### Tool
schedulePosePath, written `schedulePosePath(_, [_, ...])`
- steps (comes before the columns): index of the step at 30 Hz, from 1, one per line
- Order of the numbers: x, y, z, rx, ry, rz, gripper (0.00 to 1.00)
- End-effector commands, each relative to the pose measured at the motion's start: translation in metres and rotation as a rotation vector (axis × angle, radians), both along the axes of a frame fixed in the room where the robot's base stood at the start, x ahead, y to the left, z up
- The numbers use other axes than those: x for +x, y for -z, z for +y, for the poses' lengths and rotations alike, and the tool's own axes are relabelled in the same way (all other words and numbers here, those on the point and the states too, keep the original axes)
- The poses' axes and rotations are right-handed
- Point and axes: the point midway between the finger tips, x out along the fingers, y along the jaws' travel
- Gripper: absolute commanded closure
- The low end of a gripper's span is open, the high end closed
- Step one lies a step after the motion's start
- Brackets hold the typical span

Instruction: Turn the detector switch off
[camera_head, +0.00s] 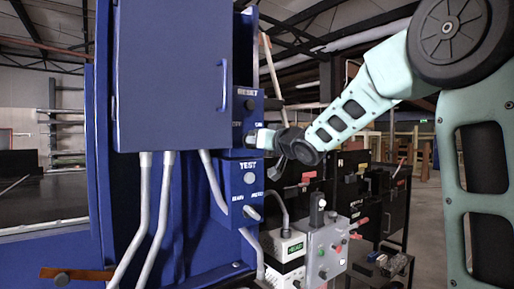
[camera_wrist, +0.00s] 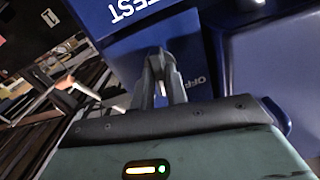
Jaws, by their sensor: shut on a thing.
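The detector switch is on the upper blue control box (camera_head: 244,117), below the RESET label and a dark round button. My gripper (camera_head: 262,139) reaches in from the right and is shut on the switch handle. In the wrist view my gripper (camera_wrist: 158,65) has its two dark fingers close together, with a pale sliver of the switch handle (camera_wrist: 157,63) between them. The OFF label (camera_wrist: 199,82) on the box face shows right of the fingers. Most of the handle is hidden by the fingers, so I cannot tell its exact angle.
Just below is a second blue box (camera_head: 240,182) marked TEST, with its own pale lever (camera_head: 251,212). A large blue cabinet (camera_head: 170,75) stands at left. A grey switch box (camera_head: 326,250) with red parts stands lower right. Pale conduits (camera_head: 146,215) run down the panel.

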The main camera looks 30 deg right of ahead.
Motion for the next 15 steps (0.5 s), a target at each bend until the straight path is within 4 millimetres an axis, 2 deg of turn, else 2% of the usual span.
schedulePosePath(15, [0.0,0.0036,0.0,-0.491,0.0,-0.016,1.0])
